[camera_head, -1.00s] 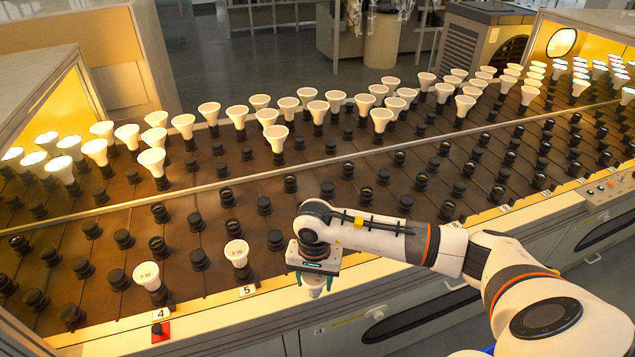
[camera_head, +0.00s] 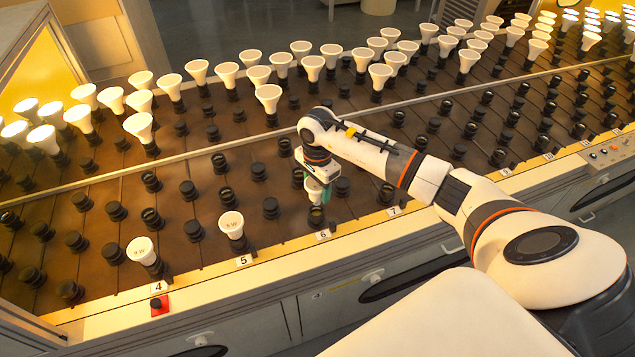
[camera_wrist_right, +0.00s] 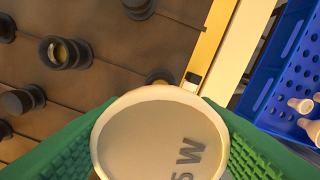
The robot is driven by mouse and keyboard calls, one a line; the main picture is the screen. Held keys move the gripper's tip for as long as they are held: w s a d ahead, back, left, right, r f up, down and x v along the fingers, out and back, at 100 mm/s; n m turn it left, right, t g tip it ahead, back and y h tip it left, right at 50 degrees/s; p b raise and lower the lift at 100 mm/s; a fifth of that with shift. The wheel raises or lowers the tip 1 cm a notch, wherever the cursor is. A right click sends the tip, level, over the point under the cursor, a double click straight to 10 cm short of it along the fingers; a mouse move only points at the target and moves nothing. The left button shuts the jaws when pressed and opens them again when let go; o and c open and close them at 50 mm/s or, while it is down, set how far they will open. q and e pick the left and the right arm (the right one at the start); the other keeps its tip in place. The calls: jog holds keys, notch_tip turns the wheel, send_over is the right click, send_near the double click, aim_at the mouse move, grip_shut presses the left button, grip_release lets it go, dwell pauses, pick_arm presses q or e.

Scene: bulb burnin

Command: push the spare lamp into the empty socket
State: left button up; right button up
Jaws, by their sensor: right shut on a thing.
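My right gripper (camera_head: 319,188) is shut on a white spare lamp (camera_head: 316,193), which it holds upright over the near row by label 6. In the right wrist view the lamp's round white face (camera_wrist_right: 150,140), with dark lettering, sits between the green fingers. A dark socket (camera_head: 316,215) shows just below the lamp. In the right wrist view a socket rim (camera_wrist_right: 160,76) peeks out behind the lamp, mostly hidden. I cannot tell whether lamp and socket touch. My left gripper is not in view.
Lamps stand in the near-row sockets at label 4 (camera_head: 142,250) and label 5 (camera_head: 232,224). Capped and open sockets surround the gripper. A rail (camera_head: 200,152) crosses behind it, with lit lamps beyond. A blue crate (camera_wrist_right: 285,85) with loose lamps shows in the right wrist view.

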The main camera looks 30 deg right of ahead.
aim_at(318, 199)
jog(key=shift+f, duration=0.5)
jog(key=shift+f, duration=0.1)
jog(key=shift+f+b, duration=0.1)
jog(key=shift+b, duration=0.2)
jog(key=shift+f+b, duration=1.65)
jog(key=shift+f, duration=0.15)
jog(key=o, duration=1.1)
jog(key=shift+c, duration=0.2)
jog(key=shift+r, duration=0.1)
notch_tip(318, 199, up, 12)
jog(key=shift+f+b, duration=0.1)
jog(key=shift+b, duration=0.8)
